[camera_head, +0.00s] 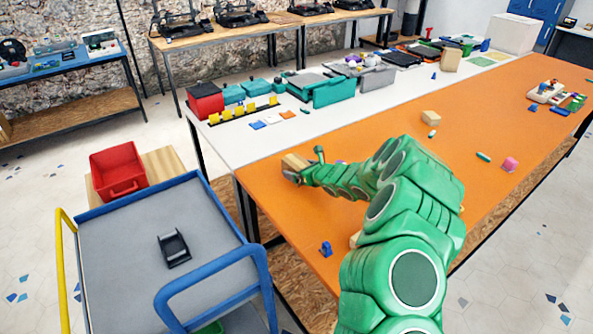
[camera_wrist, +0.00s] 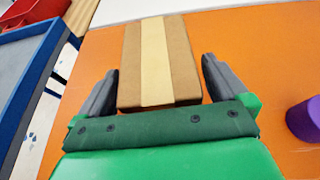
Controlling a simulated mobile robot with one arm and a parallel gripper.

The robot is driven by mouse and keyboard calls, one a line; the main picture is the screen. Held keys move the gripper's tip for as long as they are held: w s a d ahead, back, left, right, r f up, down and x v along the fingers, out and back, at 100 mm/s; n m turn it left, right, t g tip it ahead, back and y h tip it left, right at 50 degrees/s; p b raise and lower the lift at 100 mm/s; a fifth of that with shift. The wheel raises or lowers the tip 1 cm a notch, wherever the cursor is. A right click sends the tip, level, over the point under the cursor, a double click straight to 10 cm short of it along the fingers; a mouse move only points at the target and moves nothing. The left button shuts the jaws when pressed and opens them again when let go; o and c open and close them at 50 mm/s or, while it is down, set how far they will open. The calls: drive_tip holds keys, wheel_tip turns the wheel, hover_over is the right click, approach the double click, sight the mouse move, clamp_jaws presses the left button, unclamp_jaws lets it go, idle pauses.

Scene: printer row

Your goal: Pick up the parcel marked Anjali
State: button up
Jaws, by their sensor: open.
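A brown parcel (camera_wrist: 187,60) with a lighter tape strip lies on the orange table in the wrist view. My gripper (camera_wrist: 158,70) is open, with one dark finger on each side of the parcel's near end. Gaps show between the fingers and the box. In the head view this parcel (camera_head: 294,161) is at the table's left end, partly covered by my gripper (camera_head: 291,173). Another small parcel (camera_head: 431,117) lies mid-table, and a taller brown box (camera_head: 451,60) stands farther back. No name is readable on any of them.
A purple object (camera_wrist: 306,120) is right of my gripper. A blue item (camera_head: 326,249) lies near the front edge of the orange table (camera_head: 285,215). A grey cart (camera_head: 120,235) with blue rails and a red bin (camera_head: 118,170) stand to the left.

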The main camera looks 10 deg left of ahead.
drive_tip(key=shift+w+a+f, duration=0.25)
drive_tip(key=shift+w+a, duration=0.2)
drive_tip(key=shift+a, duration=0.05)
drive_tip(key=c, duration=1.2)
